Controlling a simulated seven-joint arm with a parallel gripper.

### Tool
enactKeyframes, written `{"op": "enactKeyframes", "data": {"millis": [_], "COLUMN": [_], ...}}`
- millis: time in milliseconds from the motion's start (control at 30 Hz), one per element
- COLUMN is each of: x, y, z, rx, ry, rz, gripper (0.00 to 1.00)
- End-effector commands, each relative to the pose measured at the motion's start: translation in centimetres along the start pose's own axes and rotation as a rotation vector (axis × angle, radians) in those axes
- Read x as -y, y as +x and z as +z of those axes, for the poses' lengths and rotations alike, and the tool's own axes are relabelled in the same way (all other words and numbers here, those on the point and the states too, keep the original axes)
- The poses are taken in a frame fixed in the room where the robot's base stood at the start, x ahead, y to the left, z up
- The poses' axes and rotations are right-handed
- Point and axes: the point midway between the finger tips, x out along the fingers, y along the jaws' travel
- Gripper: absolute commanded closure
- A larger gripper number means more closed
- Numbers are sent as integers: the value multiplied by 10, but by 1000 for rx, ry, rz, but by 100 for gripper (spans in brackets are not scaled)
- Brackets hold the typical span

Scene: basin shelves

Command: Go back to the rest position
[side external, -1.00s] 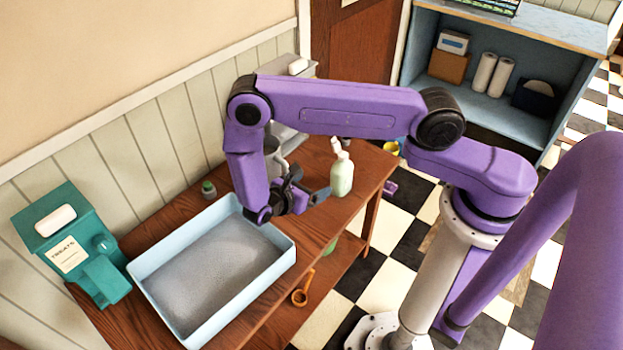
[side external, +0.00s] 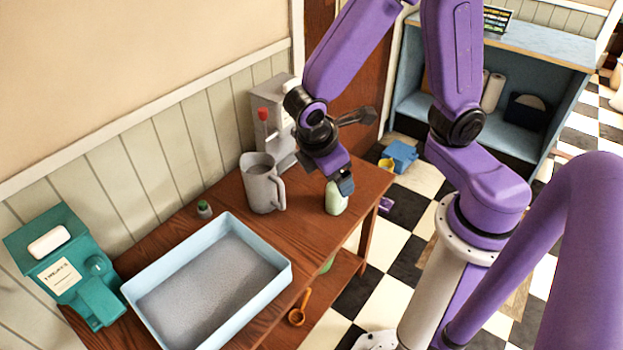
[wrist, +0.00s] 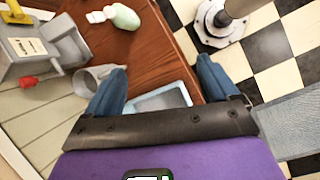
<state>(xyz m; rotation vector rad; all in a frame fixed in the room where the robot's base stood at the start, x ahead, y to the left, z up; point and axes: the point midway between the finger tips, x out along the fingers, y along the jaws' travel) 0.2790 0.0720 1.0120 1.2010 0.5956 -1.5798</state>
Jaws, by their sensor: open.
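My gripper (side external: 345,186) is raised over the right end of the wooden table, in line with the pale green bottle (side external: 335,202) in the side view and hiding its top. In the wrist view its two blue fingers (wrist: 163,82) are spread wide with nothing held between them. The bottle stands apart from the fingers in the wrist view (wrist: 125,17).
A grey pitcher (side external: 262,186) stands left of the bottle, before a grey dispenser (side external: 272,100) with a red knob. A light blue tray (side external: 140,300) of grey grit fills the table's front. A teal treats dispenser (side external: 85,285) is left. A blue shelf unit (side external: 400,75) stands behind.

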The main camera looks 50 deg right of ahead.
Motion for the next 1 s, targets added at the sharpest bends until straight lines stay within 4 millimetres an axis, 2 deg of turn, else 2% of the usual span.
{"op": "enactKeyframes", "data": {"millis": [200,500,667,1000], "x": [39,81,88,88], "y": [-28,-46,-48,-49], "z": [40,79,85,85], "rx": [-199,-388,-417,-417], "ry": [42,63,64,64], "rz": [-81,-184,-203,-203], "gripper": [12,12,12,12]}}
